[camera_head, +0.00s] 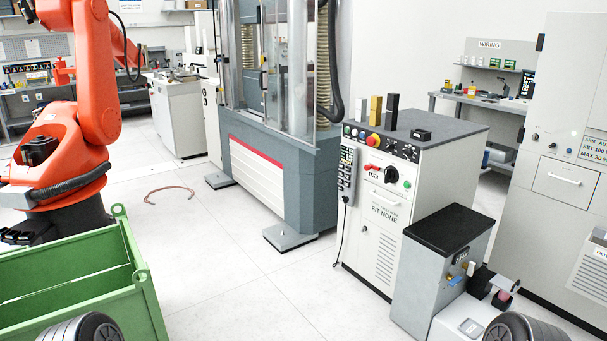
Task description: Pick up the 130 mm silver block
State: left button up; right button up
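A light grey, silver-looking block (360,109) stands upright on the dark top of the white control cabinet (452,139), at the left of a small row. A gold block (375,111) and a taller black block (391,111) stand upright to its right. I cannot read the length of any block. Neither of my grippers shows; only dark rounded parts, probably of my own arms, show at the bottom left and bottom right edges.
A low black box (421,134) lies right of the blocks. A grey pedestal (447,229) stands before the cabinet. A green bin (70,272) and an orange robot arm (75,135) are at left. A testing machine (278,170) stands behind. The floor between is mostly clear.

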aim_at(362, 105)
jog(key=i, duration=0.5)
jog(key=i+j+z, duration=0.15)
jog(key=i, duration=0.35)
jog(key=i+j, duration=0.15)
jog(key=i, duration=0.4)
jog(key=i+j+z, duration=0.15)
jog(key=i, duration=0.35)
jog(key=i+j+z, duration=0.25)
jog(key=i, duration=0.2)
jog(key=i+j+z, duration=0.25)
jog(key=i, duration=0.15)
